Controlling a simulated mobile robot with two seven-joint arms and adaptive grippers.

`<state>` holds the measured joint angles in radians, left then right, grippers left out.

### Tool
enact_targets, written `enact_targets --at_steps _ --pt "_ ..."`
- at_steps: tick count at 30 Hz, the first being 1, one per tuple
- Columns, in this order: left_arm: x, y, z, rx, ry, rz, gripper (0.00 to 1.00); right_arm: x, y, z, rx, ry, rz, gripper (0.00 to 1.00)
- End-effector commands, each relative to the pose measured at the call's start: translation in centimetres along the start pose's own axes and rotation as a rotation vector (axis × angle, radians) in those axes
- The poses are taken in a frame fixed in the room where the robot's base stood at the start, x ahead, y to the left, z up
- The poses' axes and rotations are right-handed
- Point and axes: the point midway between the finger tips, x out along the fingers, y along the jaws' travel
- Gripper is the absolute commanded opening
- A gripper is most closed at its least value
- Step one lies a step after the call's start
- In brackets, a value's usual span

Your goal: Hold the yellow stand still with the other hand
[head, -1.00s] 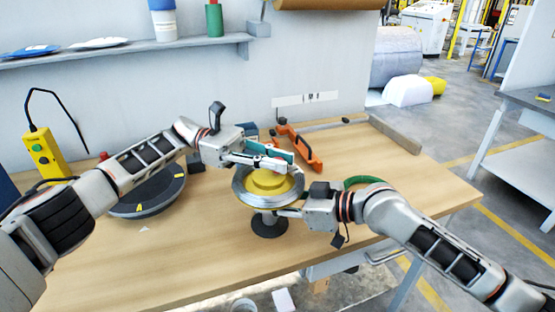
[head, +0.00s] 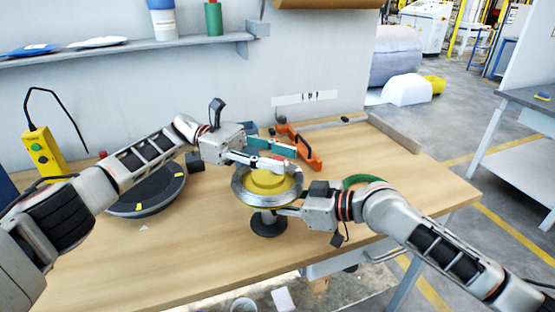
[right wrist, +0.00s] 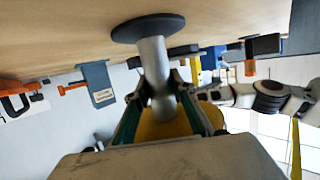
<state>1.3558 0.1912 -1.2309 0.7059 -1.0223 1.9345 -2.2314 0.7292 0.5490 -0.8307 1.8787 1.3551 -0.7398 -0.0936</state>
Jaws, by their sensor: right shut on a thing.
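The yellow stand (head: 266,181) is upright on the wooden table, with a silvery coil ring (head: 240,192) around its yellow top and a dark round base (head: 269,226). My right gripper (head: 287,211) comes in from the right below the coil. In the right wrist view, which looks inverted, the right gripper (right wrist: 160,97) has its green-padded fingers either side of the stand's grey post (right wrist: 155,65) and is shut on it. My left gripper (head: 283,157) is above the yellow top, its fingers apart, with nothing visible held between them.
A dark round turntable (head: 147,192) lies left of the stand. An orange tool (head: 306,150) lies behind it, and a green ring (head: 362,181) is partly hidden behind my right arm. A yellow control box (head: 45,152) is at far left. The front of the table is clear.

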Motion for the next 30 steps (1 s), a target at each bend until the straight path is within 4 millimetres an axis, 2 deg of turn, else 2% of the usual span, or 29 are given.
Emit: enact_targets --at_steps 9,15,21,30 --pt "0.1 -0.1 5.6 0.004 0.001 -0.001 0.34 0.0 0.0 0.1 0.0 -0.001 0.0 0.0" --pt "0.1 0.0 8.4 0.002 0.001 -0.001 0.34 0.0 0.0 0.1 -0.001 -0.002 0.001 0.0" --pt "0.1 -0.1 9.4 0.0 0.001 -0.001 0.34 0.0 0.1 0.1 -0.001 -0.001 0.001 0.0" --pt "0.1 -0.1 9.4 0.0 0.001 -0.001 0.34 0.0 0.1 0.1 -0.001 -0.002 0.002 0.0"
